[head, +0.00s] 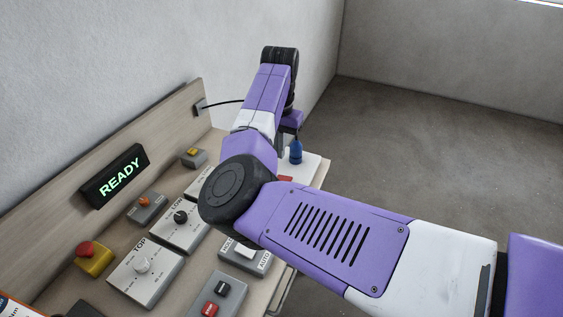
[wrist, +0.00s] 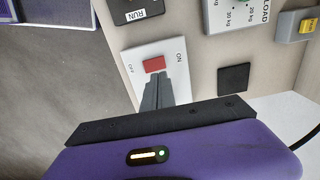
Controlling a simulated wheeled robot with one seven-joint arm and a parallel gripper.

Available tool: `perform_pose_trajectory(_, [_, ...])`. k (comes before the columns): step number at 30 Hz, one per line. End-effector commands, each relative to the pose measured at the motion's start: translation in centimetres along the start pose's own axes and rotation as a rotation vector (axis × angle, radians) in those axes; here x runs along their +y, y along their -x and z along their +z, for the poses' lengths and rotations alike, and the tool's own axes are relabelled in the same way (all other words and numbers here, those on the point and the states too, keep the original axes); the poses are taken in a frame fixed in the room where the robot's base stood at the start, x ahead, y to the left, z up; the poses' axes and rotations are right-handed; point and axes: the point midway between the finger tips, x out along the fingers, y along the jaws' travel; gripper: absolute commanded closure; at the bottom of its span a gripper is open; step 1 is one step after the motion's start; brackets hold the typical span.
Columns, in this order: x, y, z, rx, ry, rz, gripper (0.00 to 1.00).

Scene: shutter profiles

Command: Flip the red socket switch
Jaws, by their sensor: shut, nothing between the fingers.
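The red socket switch (wrist: 154,64) is a red rocker on a white plate (wrist: 136,55) marked ON and OFF in the wrist view. In the head view, a strip of the red switch (head: 285,179) shows past my arm, with part of the white plate (head: 311,164). My gripper (wrist: 154,78) is shut and empty, its dark fingers pointing at the rocker. The fingertips overlap the lower edge of the rocker in the wrist view; I cannot tell whether they touch it. In the head view my arm hides the fingers.
A blue object (head: 295,152) stands by the plate. A READY display (head: 118,176), knob boxes (head: 180,222) and a red-topped yellow button (head: 92,258) fill the bench on the left. In the wrist view a black square (wrist: 233,78) lies right of the plate. Floor is open on the right.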

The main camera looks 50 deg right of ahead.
Motion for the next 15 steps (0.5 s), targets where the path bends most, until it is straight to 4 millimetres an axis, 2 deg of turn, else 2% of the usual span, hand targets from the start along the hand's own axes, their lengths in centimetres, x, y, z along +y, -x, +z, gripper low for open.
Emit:
perform_pose_trajectory(6, [-0.7, 3.6, 0.0, 0.001, 0.001, -0.002, 1.0])
perform_pose_trajectory(10, [-0.9, 4.8, 0.0, 0.0, 0.001, -0.002, 1.0])
perform_pose_trajectory(15, [-1.0, 5.3, 0.0, 0.0, 0.001, 0.0, 1.0])
